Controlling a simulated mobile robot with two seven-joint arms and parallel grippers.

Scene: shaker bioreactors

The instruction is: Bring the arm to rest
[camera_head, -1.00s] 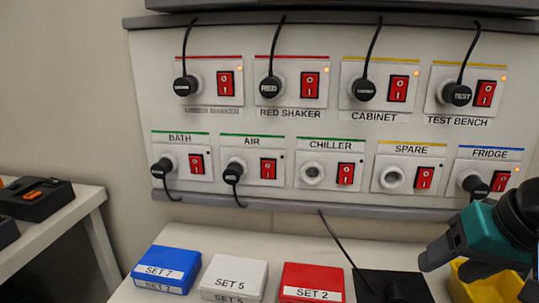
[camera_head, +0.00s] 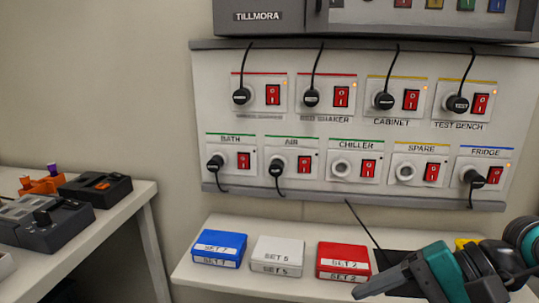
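My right arm comes in from the right at the lower right of the head view. It has teal and black links, and its gripper (camera_head: 368,288) points left, in front of the bench and just below the red SET 2 box. The fingers show from the side as one dark shape, so their opening is unclear. I see nothing clearly held. My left gripper is out of view.
A wall panel (camera_head: 225,120) carries labelled sockets, plugs with black cables and red switches. Blue (camera_head: 219,248), white (camera_head: 278,255) and red (camera_head: 343,261) boxes stand on the bench (camera_head: 195,276). Dark devices (camera_head: 95,190) stand on the left table (camera_head: 105,238). A yellow object (camera_head: 466,242) is partly hidden behind my arm.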

